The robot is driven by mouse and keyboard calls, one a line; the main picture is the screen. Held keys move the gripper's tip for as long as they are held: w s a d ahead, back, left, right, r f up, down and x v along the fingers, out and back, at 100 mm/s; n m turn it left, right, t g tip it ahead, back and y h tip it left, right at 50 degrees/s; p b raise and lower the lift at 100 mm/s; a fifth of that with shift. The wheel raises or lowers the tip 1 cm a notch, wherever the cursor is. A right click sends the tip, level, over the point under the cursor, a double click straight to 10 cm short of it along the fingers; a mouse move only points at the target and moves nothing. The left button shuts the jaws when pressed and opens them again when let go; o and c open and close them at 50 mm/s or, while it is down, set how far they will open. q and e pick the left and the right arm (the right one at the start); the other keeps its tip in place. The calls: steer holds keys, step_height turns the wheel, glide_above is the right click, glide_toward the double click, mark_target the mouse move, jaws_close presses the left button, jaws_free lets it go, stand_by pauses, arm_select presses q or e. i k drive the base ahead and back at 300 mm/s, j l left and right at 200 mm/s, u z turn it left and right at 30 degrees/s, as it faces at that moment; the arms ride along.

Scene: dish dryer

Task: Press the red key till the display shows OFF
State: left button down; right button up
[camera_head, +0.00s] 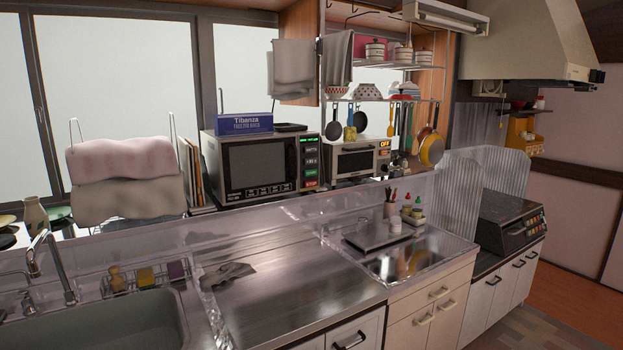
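A small white countertop oven (352,161) stands behind the sink counter. A lit orange display (384,144) at its upper right reads OFF. Small keys below that display are too small to tell apart by colour. A silver microwave (258,165) stands to its left, with a green-lit display (308,140) that I cannot read. A red key (310,183) is at the bottom of the microwave's key column. A dark appliance (508,218) at the right has several small coloured keys on its front; I cannot read any display there. Neither of my grippers is in view.
A sink (110,325) with a faucet (55,265) is at left. A tray (379,236) and bottles stand in front of the small oven. Utensils hang above it.

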mark_target(313, 183)
steer(key=i+z, duration=0.3)
steer(key=i, duration=0.6)
steer(key=i+j+z, duration=0.25)
steer(key=i, duration=0.6)
steer(key=i+l, duration=0.05)
steer(key=l, duration=0.05)
